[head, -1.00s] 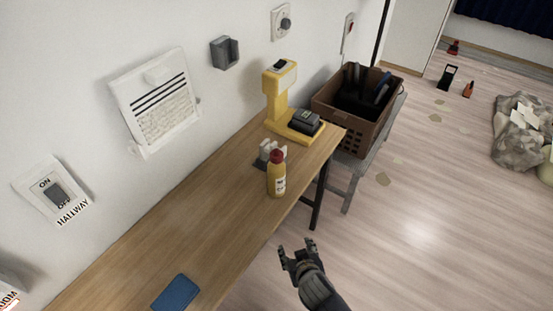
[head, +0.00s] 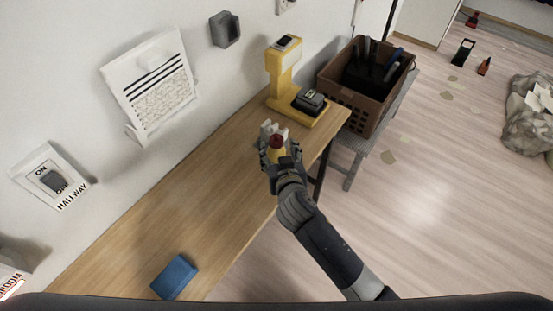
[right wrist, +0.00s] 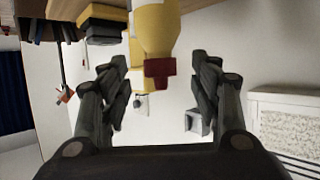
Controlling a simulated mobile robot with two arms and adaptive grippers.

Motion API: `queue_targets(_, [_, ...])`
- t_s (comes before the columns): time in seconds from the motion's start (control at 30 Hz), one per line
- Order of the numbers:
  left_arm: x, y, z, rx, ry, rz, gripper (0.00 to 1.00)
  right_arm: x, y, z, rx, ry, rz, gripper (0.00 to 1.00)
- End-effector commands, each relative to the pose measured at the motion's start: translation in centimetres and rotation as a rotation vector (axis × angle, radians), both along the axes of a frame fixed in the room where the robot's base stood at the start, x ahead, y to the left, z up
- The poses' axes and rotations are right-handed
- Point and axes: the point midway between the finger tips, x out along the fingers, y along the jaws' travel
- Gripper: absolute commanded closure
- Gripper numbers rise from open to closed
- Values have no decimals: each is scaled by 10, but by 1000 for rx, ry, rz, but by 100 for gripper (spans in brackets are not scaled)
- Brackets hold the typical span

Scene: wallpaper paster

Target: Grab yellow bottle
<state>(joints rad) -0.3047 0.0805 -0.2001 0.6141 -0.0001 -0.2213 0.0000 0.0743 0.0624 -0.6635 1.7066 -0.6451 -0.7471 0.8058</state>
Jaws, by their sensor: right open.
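The yellow bottle (head: 279,153) with a red cap stands on the wooden table (head: 200,215), near its front edge. My right gripper (head: 277,158) is at the bottle in the head view and hides its lower part. In the right wrist view, which is upside down, the bottle (right wrist: 155,30) hangs in from the top with its red cap between the spread fingers of my right gripper (right wrist: 158,85). The fingers are open, with a gap on both sides of the bottle. My left gripper is in neither view.
A yellow stand with a black battery (head: 310,101) is at the table's far end, before a brown crate (head: 365,85). A blue box (head: 174,277) lies at the near end. The table between is clear.

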Motion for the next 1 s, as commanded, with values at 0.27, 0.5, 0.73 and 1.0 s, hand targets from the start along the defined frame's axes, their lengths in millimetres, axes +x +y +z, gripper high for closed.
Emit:
queue_targets(0.27, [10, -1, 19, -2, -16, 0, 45, 26, 4, 3, -4, -1, 2, 43])
queue_targets(0.5, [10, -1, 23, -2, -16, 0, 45, 48, 7, -7, 0, 2, 0, 43])
queue_targets(0.73, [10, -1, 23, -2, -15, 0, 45, 52, 8, -10, 1, 1, 2, 43])
queue_targets(1.0, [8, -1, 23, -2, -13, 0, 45, 51, 7, -10, 0, 2, 1, 76])
